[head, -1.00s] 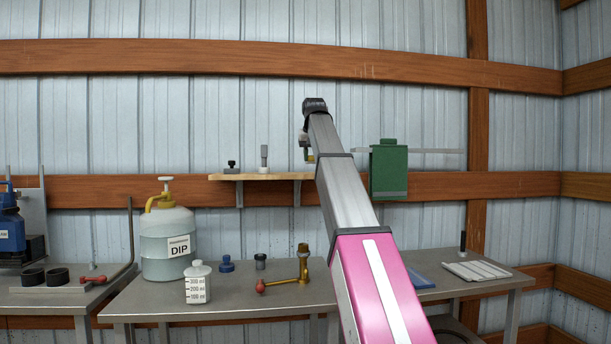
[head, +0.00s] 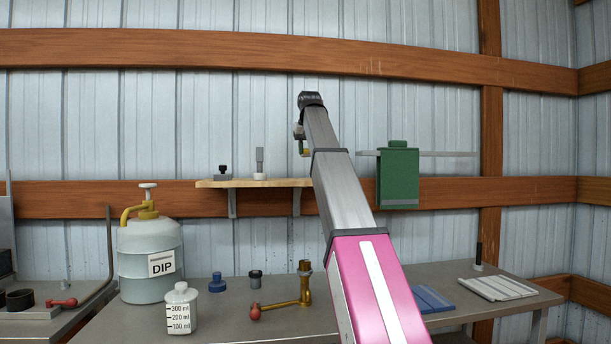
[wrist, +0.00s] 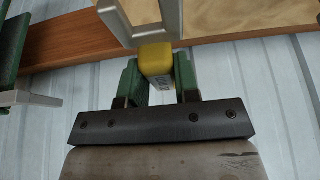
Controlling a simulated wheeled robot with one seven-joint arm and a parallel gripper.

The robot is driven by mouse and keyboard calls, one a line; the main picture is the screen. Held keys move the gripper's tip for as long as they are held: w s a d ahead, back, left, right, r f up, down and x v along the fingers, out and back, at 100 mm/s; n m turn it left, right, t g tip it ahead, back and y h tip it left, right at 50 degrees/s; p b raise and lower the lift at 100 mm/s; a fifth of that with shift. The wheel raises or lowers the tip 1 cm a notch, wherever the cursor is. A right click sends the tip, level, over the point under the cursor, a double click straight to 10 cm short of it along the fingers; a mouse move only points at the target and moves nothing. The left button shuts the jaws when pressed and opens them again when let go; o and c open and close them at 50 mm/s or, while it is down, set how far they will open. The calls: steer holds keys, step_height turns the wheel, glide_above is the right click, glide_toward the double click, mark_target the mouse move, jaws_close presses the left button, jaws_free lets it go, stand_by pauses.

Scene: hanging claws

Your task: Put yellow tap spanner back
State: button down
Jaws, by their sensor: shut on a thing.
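The yellow tap spanner (wrist: 156,62) shows in the wrist view as a yellow block between the green fingers of my gripper (wrist: 157,78). My gripper is shut on it. A grey forked metal piece (wrist: 176,20) extends up from the yellow block; whether it is all part of the spanner I cannot tell. In the head view my gripper (head: 303,143) is small and partly hidden by my arm.
A green box (head: 399,178) hangs at a pale rail (head: 450,153) right of my arm. The shelf bears small dark and grey items. Below, the bench (head: 225,320) holds a DIP jug (head: 150,255), a measuring bottle (head: 180,309) and a brass tap (head: 304,285).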

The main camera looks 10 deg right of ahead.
mark_target(307, 154)
steer(key=shift+f, duration=4)
steer(key=c, duration=0.8)
jaws_free()
steer(key=shift+f, duration=0.15)
steer(key=shift+c, duration=0.2)
steer(key=v, duration=1.1)
steer(key=shift+s+r, duration=0.2)
steer(key=shift+r, duration=0.45)
